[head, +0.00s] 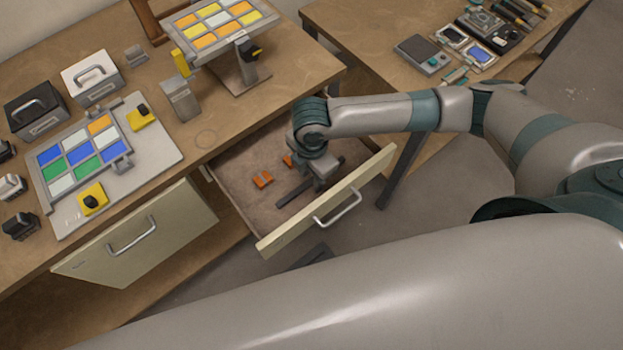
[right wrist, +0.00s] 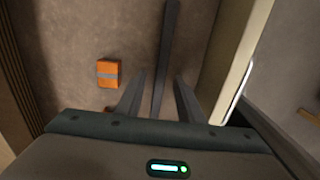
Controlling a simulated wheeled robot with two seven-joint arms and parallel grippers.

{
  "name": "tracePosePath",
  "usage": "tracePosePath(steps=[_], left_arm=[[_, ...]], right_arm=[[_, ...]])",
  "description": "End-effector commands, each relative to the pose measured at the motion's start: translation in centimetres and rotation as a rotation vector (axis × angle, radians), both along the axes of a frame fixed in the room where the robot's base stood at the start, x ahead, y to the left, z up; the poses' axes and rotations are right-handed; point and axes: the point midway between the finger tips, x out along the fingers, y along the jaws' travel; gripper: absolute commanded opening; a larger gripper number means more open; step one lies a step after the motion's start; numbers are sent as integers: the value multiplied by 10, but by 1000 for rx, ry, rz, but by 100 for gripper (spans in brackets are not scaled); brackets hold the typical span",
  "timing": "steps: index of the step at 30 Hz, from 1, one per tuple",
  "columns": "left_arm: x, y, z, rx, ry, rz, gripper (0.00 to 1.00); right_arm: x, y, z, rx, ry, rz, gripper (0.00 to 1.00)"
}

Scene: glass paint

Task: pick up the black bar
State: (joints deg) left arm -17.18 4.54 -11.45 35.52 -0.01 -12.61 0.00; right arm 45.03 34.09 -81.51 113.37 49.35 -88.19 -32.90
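The black bar (head: 294,194) lies on the floor of the open drawer (head: 233,178), near its front panel. In the right wrist view the bar (right wrist: 171,40) runs away from the gripper as a long dark strip. My right gripper (head: 321,183) points down into the drawer over one end of the bar. In the right wrist view the two fingers of my right gripper (right wrist: 157,88) are apart, with the bar between them and a gap on both sides. Whether the fingertips are level with the bar is hard to tell. My left gripper is not in view.
Orange blocks (head: 262,180) lie in the drawer beside the bar; one shows clearly in the right wrist view (right wrist: 108,73). The drawer's front panel (head: 345,197) stands close to the gripper. The workbench (head: 205,137) carries panels of coloured glass.

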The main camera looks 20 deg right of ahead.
Motion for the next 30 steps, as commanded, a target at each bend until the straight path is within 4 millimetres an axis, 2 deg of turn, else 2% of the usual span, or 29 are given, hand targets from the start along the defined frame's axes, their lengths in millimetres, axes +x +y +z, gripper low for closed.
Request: tracePosePath(steps=[7,11,12,23,30], left_arm=[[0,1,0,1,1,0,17],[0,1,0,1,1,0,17],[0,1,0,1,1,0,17],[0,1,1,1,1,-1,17],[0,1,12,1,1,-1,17]], right_arm=[[0,0,0,0,0,0,34],[0,0,0,0,0,0,3],[0,0,0,0,0,0,0],[0,0,2,0,-1,0,0],[0,0,11,0,-1,0,0]])
